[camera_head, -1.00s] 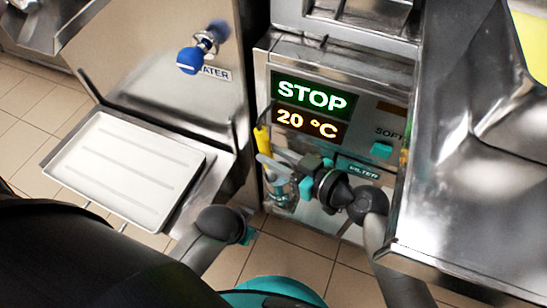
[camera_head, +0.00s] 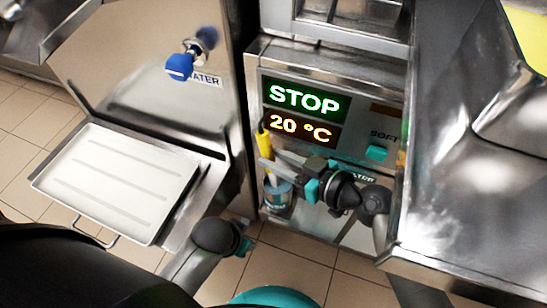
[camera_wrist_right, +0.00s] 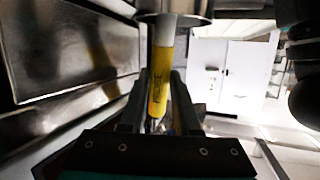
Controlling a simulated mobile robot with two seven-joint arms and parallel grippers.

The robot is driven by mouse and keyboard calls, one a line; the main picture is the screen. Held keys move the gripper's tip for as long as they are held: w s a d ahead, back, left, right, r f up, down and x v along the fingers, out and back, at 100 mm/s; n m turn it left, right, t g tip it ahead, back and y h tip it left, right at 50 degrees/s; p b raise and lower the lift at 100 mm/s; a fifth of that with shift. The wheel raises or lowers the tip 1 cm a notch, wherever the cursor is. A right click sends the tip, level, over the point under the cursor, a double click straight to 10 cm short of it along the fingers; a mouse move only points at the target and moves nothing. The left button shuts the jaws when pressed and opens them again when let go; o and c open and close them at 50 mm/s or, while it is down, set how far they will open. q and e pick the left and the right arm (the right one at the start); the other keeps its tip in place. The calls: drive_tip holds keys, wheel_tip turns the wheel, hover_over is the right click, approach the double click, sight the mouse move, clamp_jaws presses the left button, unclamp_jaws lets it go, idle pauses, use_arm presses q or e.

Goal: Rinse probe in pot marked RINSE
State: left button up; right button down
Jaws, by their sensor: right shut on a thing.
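The yellow probe (camera_head: 264,152) is upright at the left edge of the machine front in the head view, its pale lower stem pointing down at a small pot (camera_head: 278,196) with a teal label. The label's word is too small to read. The stem's lower end is at the pot's mouth; how deep it sits is unclear. My right gripper (camera_head: 267,163) is shut on the probe's yellow handle. In the right wrist view the probe (camera_wrist_right: 160,85) stands between the fingers (camera_wrist_right: 158,100), its pale end meeting a round metal rim (camera_wrist_right: 175,17).
The machine panel (camera_head: 303,98) reads STOP and 20 °C, with a teal button (camera_head: 376,153) to its right. A white tray (camera_head: 115,185) lies at left below a blue water tap (camera_head: 180,66). A steel body (camera_head: 470,150) stands close on the right. Tiled floor shows below.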

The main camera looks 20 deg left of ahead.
drive_tip(key=shift+s+d+f+b, duration=0.2)
drive_tip(key=shift+d+f+b, duration=0.15)
drive_tip(key=shift+f+b, duration=0.1)
drive_tip(key=shift+s+d+r+p, duration=0.1)
drive_tip(key=shift+s+r+p, duration=0.3)
drive_tip(key=shift+r+p, duration=0.1)
drive_tip(key=shift+s+a+f+b, duration=0.2)
drive_tip(key=shift+s+f+b, duration=0.15)
drive_tip(key=shift+s+f, duration=0.1)
drive_tip(key=shift+w+a+b, duration=0.6)
drive_tip(key=shift+w+a, duration=0.2)
drive_tip(key=shift+a, duration=0.1)
idle(0.4)
